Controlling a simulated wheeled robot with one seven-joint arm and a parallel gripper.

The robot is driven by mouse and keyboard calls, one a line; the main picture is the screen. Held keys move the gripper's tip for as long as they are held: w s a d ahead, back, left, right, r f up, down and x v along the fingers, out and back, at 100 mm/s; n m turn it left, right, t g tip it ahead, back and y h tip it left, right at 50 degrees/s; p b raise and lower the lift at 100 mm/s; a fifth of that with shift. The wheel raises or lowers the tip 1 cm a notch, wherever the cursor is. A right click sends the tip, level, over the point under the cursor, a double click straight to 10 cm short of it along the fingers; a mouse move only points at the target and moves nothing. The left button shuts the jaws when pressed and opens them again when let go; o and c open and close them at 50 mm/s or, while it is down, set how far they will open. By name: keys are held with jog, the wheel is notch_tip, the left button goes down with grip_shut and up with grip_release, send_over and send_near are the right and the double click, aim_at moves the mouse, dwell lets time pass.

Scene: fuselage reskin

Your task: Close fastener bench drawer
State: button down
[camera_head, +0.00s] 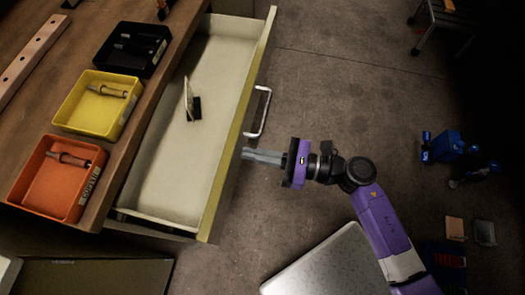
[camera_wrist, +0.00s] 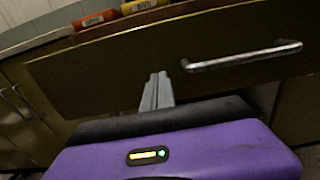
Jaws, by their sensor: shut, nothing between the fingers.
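The fastener bench drawer (camera_head: 205,120) is pulled out from under the wooden bench top, with a pale interior holding a small dark item with a light upright part (camera_head: 192,105). Its olive front panel with a silver bar handle (camera_head: 260,112) faces right in the head view. The front (camera_wrist: 120,65) and the handle (camera_wrist: 243,56) also show in the wrist view. My gripper (camera_head: 246,154) is shut and empty, its fingers pointing at the drawer front, below the handle in the head view. In the wrist view the fingertips (camera_wrist: 158,78) are left of the handle; contact with the panel cannot be told.
Black (camera_head: 132,48), yellow (camera_head: 98,104) and orange (camera_head: 57,178) trays with tools stand on the bench top (camera_head: 50,90). Blue items (camera_head: 445,147) lie on the floor at right. A stool (camera_head: 440,20) stands at upper right. Floor beyond the handle is clear.

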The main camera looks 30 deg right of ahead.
aim_at(164, 142)
dwell(0.3)
jog(key=b+x, duration=0.2)
jog(key=x, duration=2.2)
jog(key=shift+a+f, duration=0.1)
jog(key=shift+w+a, duration=0.15)
jog(key=shift+w, duration=0.05)
jog(key=shift+a, duration=0.1)
jog(key=shift+s, duration=0.1)
